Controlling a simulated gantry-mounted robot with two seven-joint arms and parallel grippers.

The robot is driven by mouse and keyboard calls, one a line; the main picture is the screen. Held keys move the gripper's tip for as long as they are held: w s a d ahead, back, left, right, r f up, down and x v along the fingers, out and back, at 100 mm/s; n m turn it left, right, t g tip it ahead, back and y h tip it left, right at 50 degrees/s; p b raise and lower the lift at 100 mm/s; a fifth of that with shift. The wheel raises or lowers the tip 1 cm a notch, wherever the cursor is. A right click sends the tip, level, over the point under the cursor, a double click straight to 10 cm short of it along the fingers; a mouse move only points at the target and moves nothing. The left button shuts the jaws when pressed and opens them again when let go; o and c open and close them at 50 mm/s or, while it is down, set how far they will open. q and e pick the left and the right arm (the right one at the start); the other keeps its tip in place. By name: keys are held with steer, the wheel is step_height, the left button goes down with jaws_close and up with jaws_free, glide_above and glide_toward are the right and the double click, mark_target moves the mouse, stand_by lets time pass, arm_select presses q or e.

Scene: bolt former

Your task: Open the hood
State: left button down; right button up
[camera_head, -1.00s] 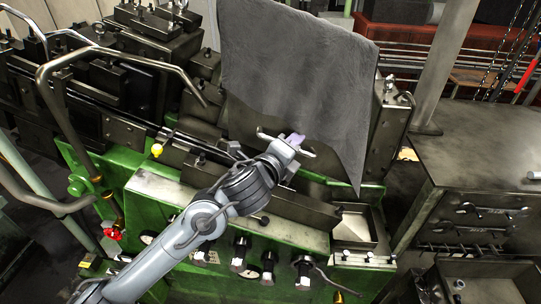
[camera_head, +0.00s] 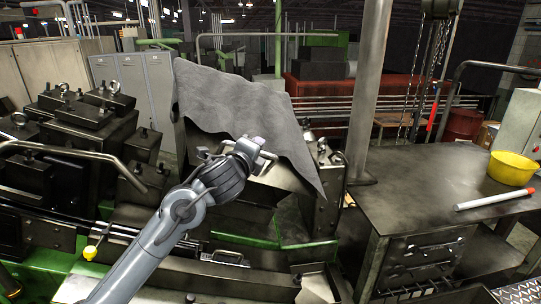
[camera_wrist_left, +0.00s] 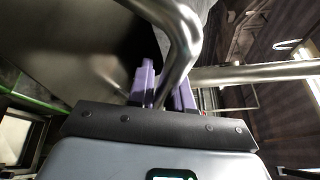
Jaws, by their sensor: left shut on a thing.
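The hood (camera_head: 286,178) is a dark metal cover with a grey cloth (camera_head: 230,103) draped over it, in the middle of the head view. It stands raised and tilted, with a gap above the green machine frame (camera_head: 310,244). My left gripper (camera_head: 258,146) is at the hood's front and shut on its bent metal handle (camera_head: 268,161). In the left wrist view the purple fingers (camera_wrist_left: 165,90) sit around the shiny handle bar (camera_wrist_left: 184,35), beside a dark panel (camera_wrist_left: 70,40). The contact is partly hidden by the bar. My right gripper is not in view.
A metal workbench (camera_head: 425,190) stands at the right, with a yellow bowl (camera_head: 511,168) and a white tube (camera_head: 495,200) on it. A grey post (camera_head: 369,90) rises behind it. A bent pipe (camera_head: 75,152) and dark machine blocks (camera_head: 90,115) are at the left.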

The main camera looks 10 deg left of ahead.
arm_select(q)
steer(key=shift+w+a+f, duration=0.3)
steer(key=shift+a+f, duration=0.05)
steer(key=shift+f, duration=0.35)
steer(key=c, duration=1.1)
jaws_free()
steer(key=shift+s+r+b, duration=0.1)
steer(key=shift+s+b, duration=0.2)
steer(key=shift+s, duration=0.25)
steer(key=shift+s+a+r+b, duration=0.15)
steer(key=shift+s+r+b, duration=0.2)
steer(key=shift+s, duration=1.3)
steer(key=shift+s+a+r+b, duration=0.2)
steer(key=shift+s+b, duration=0.15)
steer(key=shift+s, duration=1.3)
steer(key=shift+s+a+r+b, duration=0.15)
steer(key=shift+s+r+b, duration=0.2)
steer(key=shift+s, duration=1.3)
